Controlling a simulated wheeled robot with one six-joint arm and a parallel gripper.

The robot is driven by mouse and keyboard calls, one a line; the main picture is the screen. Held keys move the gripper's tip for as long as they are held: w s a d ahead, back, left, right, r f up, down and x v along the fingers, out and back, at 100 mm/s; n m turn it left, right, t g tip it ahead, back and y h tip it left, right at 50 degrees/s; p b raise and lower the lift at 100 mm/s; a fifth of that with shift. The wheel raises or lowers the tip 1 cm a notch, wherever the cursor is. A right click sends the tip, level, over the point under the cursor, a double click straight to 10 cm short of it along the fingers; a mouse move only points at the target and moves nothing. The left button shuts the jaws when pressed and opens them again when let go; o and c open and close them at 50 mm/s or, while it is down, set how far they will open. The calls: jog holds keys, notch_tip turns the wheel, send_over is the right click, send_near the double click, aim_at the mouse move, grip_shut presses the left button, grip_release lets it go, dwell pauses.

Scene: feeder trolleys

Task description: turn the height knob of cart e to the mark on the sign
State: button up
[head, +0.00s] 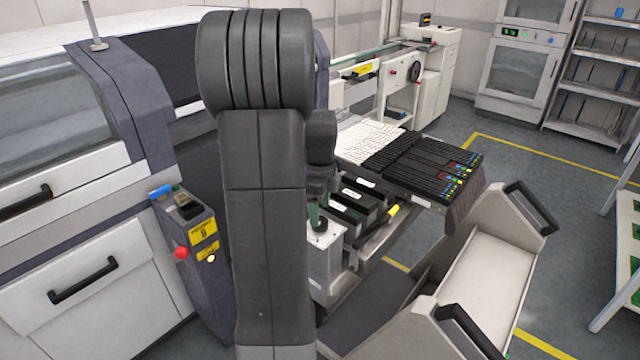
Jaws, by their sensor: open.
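A feeder trolley (340,262) stands at the centre, partly hidden behind my arm. No height sign or mark is readable. My gripper (317,197) is only partly visible, dark and open, pointing down close above the green part. My arm hides most of it, and I cannot tell whether it touches anything.
A black and white feeder bank (410,160) extends right of the trolley. A grey open bin with black handles (490,265) stands at the front right. A machine (75,255) and its control post with a red button (181,253) are at left. Floor at right is partly clear.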

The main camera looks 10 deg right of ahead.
notch_tip(320, 180, up, 9)
dwell(0.3)
notch_tip(320, 180, down, 14)
jog(key=shift+r, duration=0.2)
dwell(0.6)
jog(key=shift+r, duration=0.1)
